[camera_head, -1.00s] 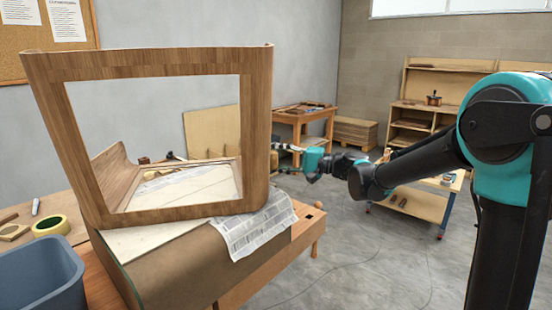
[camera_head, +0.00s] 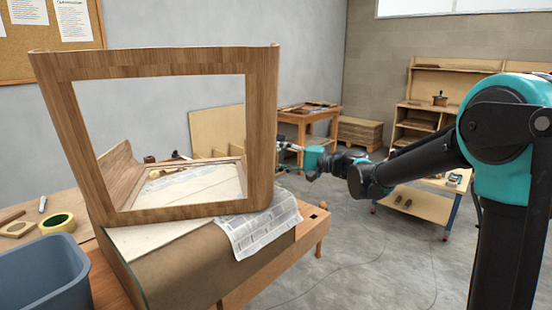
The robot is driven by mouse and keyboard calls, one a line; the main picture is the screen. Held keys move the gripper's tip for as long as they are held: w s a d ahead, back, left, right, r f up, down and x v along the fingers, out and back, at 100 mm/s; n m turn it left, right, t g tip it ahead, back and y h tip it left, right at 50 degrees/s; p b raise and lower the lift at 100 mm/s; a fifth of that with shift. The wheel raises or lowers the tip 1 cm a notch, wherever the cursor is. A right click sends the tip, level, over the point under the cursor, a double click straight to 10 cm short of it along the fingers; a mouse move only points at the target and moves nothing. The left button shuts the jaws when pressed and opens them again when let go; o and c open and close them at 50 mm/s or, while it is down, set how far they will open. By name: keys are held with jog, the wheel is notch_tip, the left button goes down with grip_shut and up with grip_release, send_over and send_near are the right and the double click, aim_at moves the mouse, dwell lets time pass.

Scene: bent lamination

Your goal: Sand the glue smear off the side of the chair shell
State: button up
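The chair shell (camera_head: 160,66) is a wooden bent-laminate frame with a large square opening. It stands on a padded support on the workbench, with newspaper (camera_head: 262,222) under its right corner. My gripper (camera_head: 286,158) is at the end of the teal and black arm, just right of the shell's right side and partly hidden behind its edge. It is too small to tell whether the fingers are open or shut, or whether they hold anything. I cannot make out a glue smear on the faces of the shell in view.
A blue-grey bin (camera_head: 42,276), a roll of yellow tape (camera_head: 57,222) and a marker (camera_head: 42,204) are at the left of the bench. A low cart (camera_head: 418,205) stands behind my arm.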

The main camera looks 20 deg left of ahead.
jog(key=shift+w+a, duration=0.4)
jog(key=shift+w, duration=0.2)
jog(key=shift+w+a, duration=0.35)
jog(key=shift+w, duration=0.25)
jog(key=shift+s+a, duration=0.1)
jog(key=shift+s+d, duration=0.5)
jog(key=shift+s, duration=0.4)
jog(key=shift+s+d, duration=0.5)
jog(key=shift+s, duration=0.4)
jog(key=w+d, duration=0.3)
jog(key=d, duration=0.2)
jog(key=shift+w, duration=0.2)
jog(key=shift+w+d, duration=0.45)
jog(key=shift+d, duration=0.2)
jog(key=shift+w+d, duration=0.4)
jog(key=shift+d, duration=0.2)
